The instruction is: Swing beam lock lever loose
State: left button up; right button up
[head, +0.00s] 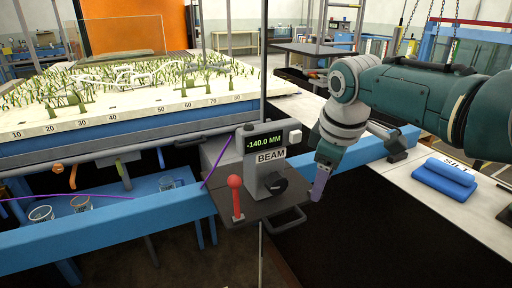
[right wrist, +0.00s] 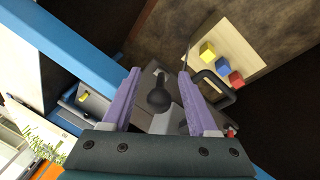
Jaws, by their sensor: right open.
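The beam carriage (head: 262,205) sits on the blue beam, with a display box (head: 263,141) reading -140.0 MM and a BEAM label. A lever with a red ball knob (head: 235,182) stands upright on its left side. A black knob or short lever (head: 275,184) is on its front; the frames do not show which one is the lock lever. My right gripper (head: 320,184) is just right of the carriage. In the right wrist view its purple fingers (right wrist: 162,100) are apart, with the black knob (right wrist: 159,97) appearing between them; contact is not visible. My left gripper is out of view.
The blue beam (head: 130,228) crosses the front of the flume. A loop handle (head: 287,221) juts from the carriage. Glass beakers (head: 41,214) stand on a blue table behind the beam. Yellow, blue and red blocks (right wrist: 222,67) lie on a board.

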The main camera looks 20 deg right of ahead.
jog(key=p+v, duration=0.2)
jog(key=v, duration=0.7)
jog(key=shift+s+r+p, duration=0.2)
jog(key=shift+r+p, duration=0.1)
jog(key=s+a+f+m, duration=0.1)
jog(key=s+a+f, duration=0.15)
jog(key=s, duration=0.35)
jog(key=s+a+f+m+y, duration=0.1)
jog(key=s+a+f, duration=0.15)
jog(key=s, duration=0.45)
jog(key=s+a+f+m, duration=0.1)
jog(key=s+a+f, duration=0.1)
jog(key=s+a, duration=0.3)
jog(key=s+r+m, duration=0.2)
jog(key=s+m, duration=0.1)
jog(key=s, duration=0.6)
notch_tip(320, 180, up, 30)
jog(key=p, duration=2.9)
jog(key=shift+w+d+n+t+p, duration=0.3)
jog(key=shift+w+d+p, duration=0.1)
jog(key=shift+d, duration=0.1)
